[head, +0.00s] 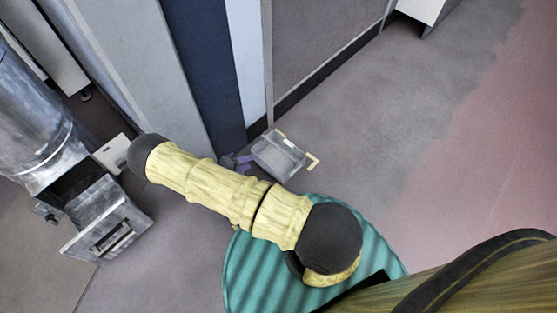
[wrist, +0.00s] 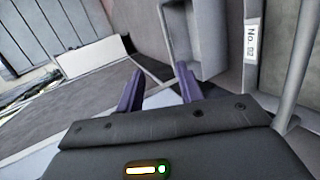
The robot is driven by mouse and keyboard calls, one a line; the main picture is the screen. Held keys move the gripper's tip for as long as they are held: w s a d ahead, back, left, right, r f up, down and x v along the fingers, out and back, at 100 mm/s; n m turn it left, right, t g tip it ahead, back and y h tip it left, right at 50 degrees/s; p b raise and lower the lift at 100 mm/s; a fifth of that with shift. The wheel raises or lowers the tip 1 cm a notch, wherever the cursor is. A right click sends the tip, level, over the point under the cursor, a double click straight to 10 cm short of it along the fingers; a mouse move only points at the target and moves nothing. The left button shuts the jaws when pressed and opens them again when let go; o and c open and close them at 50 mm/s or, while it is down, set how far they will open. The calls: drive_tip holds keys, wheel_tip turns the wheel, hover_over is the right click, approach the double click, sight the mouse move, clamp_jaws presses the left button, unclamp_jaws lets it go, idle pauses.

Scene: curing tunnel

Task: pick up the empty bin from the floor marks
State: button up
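The empty bin (head: 277,158) is a small grey open box on the floor, close to the foot of the wall panels in the head view. Yellow floor marks show at its far corner (head: 281,133) and its right corner (head: 314,162). My gripper (head: 238,161) has purple fingers and is just left of the bin, partly hidden behind my arm. In the wrist view the two fingers (wrist: 160,88) stand apart, so it is open. A pale surface shows between and below them; I cannot tell whether it is the bin, or whether the fingers touch it.
A metal machine with a duct (head: 105,225) stands at the left. Tall wall panels (head: 205,70) rise directly behind the bin. The wrist view shows a post with a "No. 02" label (wrist: 251,42). Grey floor (head: 385,130) right of the bin is clear.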

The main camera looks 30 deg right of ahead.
wheel_tip(320, 180, down, 4)
drive_tip(key=shift+w+a+r+n+t+h, duration=0.1)
drive_tip(key=shift+n+t+h, duration=0.25)
drive_tip(key=shift+t, duration=0.65)
drive_tip(key=b+x, duration=0.5)
drive_tip(key=x, duration=0.7)
drive_tip(key=shift+b, duration=0.4)
